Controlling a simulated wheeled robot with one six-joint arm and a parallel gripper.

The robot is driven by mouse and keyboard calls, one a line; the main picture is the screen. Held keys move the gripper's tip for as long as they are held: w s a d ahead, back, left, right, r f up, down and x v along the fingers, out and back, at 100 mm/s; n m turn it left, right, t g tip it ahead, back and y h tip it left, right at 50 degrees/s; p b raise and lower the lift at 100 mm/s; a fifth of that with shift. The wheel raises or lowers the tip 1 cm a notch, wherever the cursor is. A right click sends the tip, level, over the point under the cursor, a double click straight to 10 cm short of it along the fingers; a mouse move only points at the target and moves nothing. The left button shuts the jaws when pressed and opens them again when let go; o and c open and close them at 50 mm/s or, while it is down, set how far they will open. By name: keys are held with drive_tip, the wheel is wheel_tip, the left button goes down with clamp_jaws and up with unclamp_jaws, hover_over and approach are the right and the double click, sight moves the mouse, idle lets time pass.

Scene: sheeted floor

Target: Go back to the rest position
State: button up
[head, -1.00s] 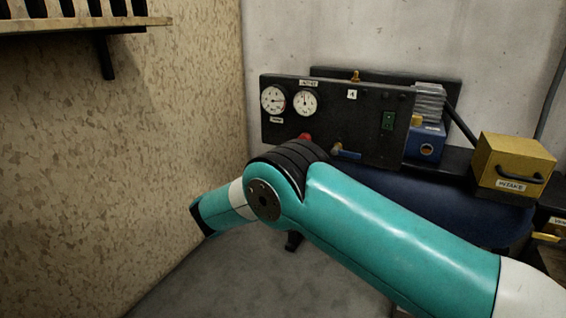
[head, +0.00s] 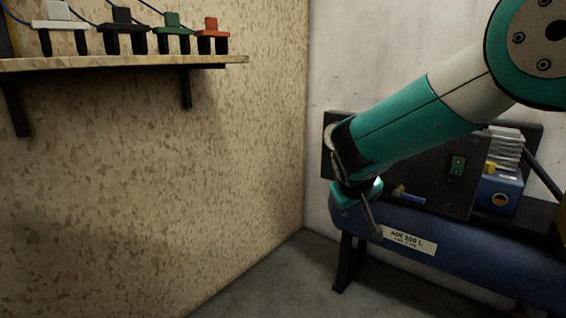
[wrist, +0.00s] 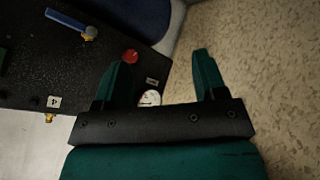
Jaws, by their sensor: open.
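My gripper (wrist: 163,72) is open in the wrist view, with its two teal fingers apart and nothing between them. In the head view my gripper (head: 370,215) hangs at the end of my raised teal arm, in front of the black gauge panel (head: 435,165) and the blue tank (head: 470,250). The arm hides the left part of the panel there. In the wrist view the panel (wrist: 75,65) lies to the left, with a red knob (wrist: 130,56), a blue-handled valve (wrist: 70,23) and part of a white gauge (wrist: 150,98) near the left finger.
A wooden shelf (head: 130,62) with several coloured clamp-like items is on the speckled wall (head: 180,150) at left. Bare floor (head: 260,285) shows in the corner.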

drive_tip(key=s+a+r+n+g+y, duration=0.15)
drive_tip(key=s+g+y, duration=0.25)
drive_tip(key=s, duration=1.3)
drive_tip(key=s+r+n+g+y, duration=0.2)
drive_tip(key=s+r+g+y, duration=0.1)
drive_tip(key=s, duration=1.4)
wheel_tip(320, 180, up, 35)
drive_tip(key=s+p, duration=0.1)
drive_tip(key=p, duration=3.3)
drive_tip(key=shift+s+a+f+g+p, duration=0.15)
drive_tip(key=shift+a+g+p, duration=0.1)
drive_tip(key=shift+g+p, duration=0.05)
drive_tip(key=shift+c, duration=0.5)
